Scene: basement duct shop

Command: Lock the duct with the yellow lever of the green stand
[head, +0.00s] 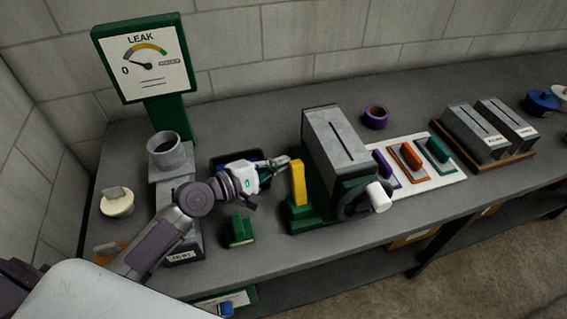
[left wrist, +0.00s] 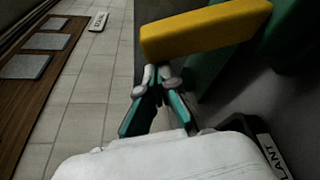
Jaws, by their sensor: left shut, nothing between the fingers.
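The yellow lever (head: 298,182) stands upright on the left side of the green stand (head: 306,219). The grey metal duct (head: 333,135) sits in the stand, with a dark slot along its top. My left gripper (head: 285,160) is shut and empty, close to the lever's upper end on its left side. In the left wrist view the closed fingertips (left wrist: 157,76) are just below the yellow lever (left wrist: 205,30), which crosses the top of the picture; I cannot tell whether they touch. Green stand parts (left wrist: 285,35) show behind it. My right gripper is not in view.
A green LEAK gauge (head: 146,65) stands at the back left near a grey round collar (head: 168,152). A small green block (head: 238,231) lies in front of my gripper. A purple ring (head: 376,117), coloured pieces on a white sheet (head: 445,177) and two grey ducts (head: 476,132) lie right.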

